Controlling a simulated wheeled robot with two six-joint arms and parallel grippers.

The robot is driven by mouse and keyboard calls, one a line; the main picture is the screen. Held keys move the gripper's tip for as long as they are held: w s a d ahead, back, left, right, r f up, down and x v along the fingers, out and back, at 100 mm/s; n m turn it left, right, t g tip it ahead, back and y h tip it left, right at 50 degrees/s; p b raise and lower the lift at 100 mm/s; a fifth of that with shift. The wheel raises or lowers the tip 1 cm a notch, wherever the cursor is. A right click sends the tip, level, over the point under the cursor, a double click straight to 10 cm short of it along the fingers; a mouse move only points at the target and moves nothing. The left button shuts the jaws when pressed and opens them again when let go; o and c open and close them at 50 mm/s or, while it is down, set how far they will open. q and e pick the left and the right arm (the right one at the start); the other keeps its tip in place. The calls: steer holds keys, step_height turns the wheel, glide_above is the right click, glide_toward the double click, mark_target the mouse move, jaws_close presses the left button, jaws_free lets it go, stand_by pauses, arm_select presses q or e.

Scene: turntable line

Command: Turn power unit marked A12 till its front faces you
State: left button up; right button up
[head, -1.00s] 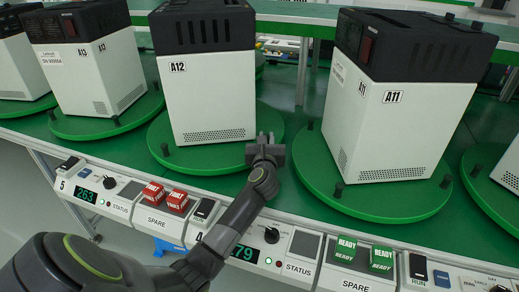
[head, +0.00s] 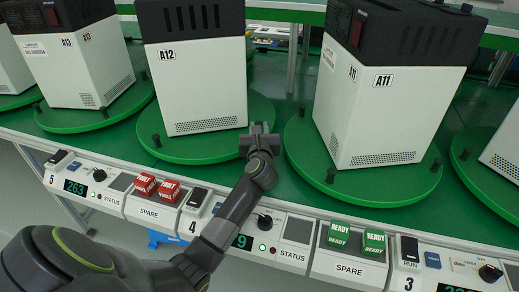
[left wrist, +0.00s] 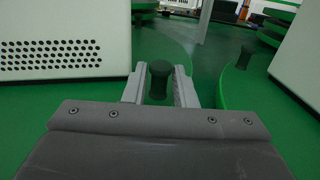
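The power unit marked A12 (head: 203,88) is a white box with a black slotted top, upright on a round green turntable (head: 190,153). The face towards me shows its A12 label and a low vent grille; no red switch shows on it. A dark peg stands at the turntable's left rim (head: 156,141). My left gripper (head: 260,130) is at the right front rim. In the left wrist view its fingers (left wrist: 160,88) stand either side of another dark peg (left wrist: 159,76), with what looks like a small gap. My right gripper is not in view.
The A11 unit (head: 375,115) stands on its own turntable (head: 300,150) close to the right; A13 (head: 75,65) stands to the left. Along the front edge runs a control panel with red FAULT blocks (head: 157,187), green READY blocks (head: 356,239), knobs and displays.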

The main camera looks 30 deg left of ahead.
arm_select(q)
steer(key=v, duration=1.4)
steer(key=shift+s+d, duration=0.15)
steer(key=shift+s, duration=0.15)
steer(key=shift+s+d, duration=0.3)
steer(key=shift+s, duration=0.25)
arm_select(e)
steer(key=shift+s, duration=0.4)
